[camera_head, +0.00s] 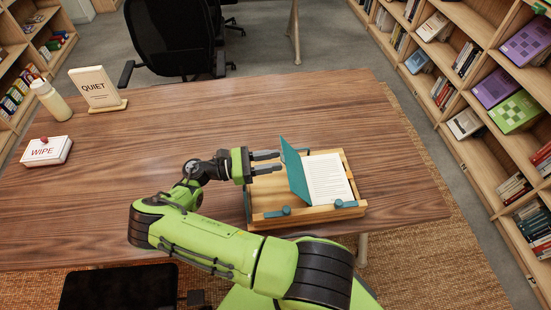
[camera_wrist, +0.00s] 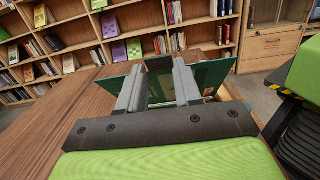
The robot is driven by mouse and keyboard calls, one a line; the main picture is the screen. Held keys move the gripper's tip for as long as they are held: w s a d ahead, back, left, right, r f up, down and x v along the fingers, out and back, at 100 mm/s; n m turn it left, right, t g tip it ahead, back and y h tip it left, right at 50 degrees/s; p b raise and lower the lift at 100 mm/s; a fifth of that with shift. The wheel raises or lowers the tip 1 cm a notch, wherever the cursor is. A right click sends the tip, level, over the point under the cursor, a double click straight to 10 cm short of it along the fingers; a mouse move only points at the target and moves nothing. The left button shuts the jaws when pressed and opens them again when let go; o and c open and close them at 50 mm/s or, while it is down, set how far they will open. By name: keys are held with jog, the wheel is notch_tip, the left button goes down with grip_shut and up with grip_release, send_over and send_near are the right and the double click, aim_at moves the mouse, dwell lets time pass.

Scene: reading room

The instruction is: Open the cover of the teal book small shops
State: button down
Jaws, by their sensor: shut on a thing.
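The teal book lies on a wooden book stand (camera_head: 352,210), with its cover (camera_head: 296,172) raised and tilted up at the left. A white printed page (camera_head: 326,178) shows to the right of the cover. My gripper (camera_head: 280,162) is at the left of the raised cover, with its fingertips at or near it.
The stand has teal knobs (camera_head: 287,211) along its front edge. A QUIET sign (camera_head: 97,88), a pale bottle (camera_head: 50,100) and a WIPE box (camera_head: 46,151) stand at the table's left. The table's middle (camera_head: 200,120) is clear. A black chair (camera_head: 172,40) stands behind, with bookshelves on both sides.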

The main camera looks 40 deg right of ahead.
jog(key=shift+a+f, duration=0.3)
jog(key=shift+f, duration=0.35)
jog(key=c, duration=0.8)
grip_release()
jog(key=shift+d+r, duration=0.1)
jog(key=shift+d, duration=0.1)
jog(key=shift+o, duration=0.2)
jog(key=shift+w+a, duration=0.1)
jog(key=shift+w+a, duration=0.2)
jog(key=shift+a, duration=0.05)
jog(key=b+v, duration=0.2)
jog(key=v, duration=1.3)
jog(key=shift+b, duration=0.4)
